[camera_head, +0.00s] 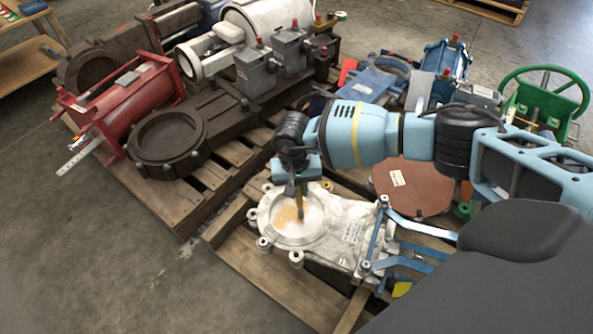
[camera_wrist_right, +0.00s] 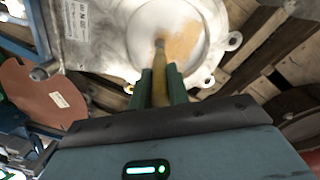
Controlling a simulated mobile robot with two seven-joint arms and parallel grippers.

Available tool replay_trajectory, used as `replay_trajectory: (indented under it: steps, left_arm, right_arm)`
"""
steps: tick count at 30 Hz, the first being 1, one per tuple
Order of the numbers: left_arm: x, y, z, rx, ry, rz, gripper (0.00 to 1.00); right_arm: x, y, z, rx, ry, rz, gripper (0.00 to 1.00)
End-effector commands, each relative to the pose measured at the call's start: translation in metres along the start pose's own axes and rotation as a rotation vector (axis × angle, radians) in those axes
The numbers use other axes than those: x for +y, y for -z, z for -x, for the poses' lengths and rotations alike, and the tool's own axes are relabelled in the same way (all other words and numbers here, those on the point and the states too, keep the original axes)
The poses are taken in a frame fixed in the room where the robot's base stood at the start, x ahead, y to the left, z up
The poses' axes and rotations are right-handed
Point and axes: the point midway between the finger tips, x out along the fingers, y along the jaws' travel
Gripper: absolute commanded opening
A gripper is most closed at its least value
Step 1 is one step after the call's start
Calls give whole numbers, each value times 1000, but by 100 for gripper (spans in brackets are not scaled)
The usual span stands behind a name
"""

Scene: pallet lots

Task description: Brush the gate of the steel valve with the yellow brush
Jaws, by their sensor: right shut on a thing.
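The steel valve (camera_head: 345,240) lies flat on a wooden pallet, its round gate (camera_head: 287,228) facing up with a tan-orange patch on its face. In the right wrist view the gate (camera_wrist_right: 205,28) shows the same patch on its right side. My right gripper (camera_head: 299,188) is above the gate, pointing down, shut on the yellow brush (camera_head: 300,206). In the right wrist view the brush (camera_wrist_right: 159,75) stands between the green fingers, its tip at the patch's edge; whether it touches the face I cannot tell. My left gripper is not in view.
A dark valve (camera_head: 170,140) and a red cylinder (camera_head: 130,100) lie on the pallet at the upper left. A green handwheel (camera_head: 546,90) stands at the right. Bare floor (camera_head: 100,250) is free at the lower left.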

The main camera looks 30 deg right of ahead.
Motion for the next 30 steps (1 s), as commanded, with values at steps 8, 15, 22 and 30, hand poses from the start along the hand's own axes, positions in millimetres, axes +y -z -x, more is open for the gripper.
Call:
replay_trajectory:
  steps: [8,15,22,30]
  left_arm:
    - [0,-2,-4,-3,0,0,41]
    - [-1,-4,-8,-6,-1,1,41]
    - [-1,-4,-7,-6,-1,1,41]
    - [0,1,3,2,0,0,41]
  right_arm:
    - [19,14,-2,1,-7,-5,0]
    - [32,24,0,0,-6,-4,0]
    - [33,25,1,1,-5,-2,0]
    - [45,16,2,1,-5,-3,0]
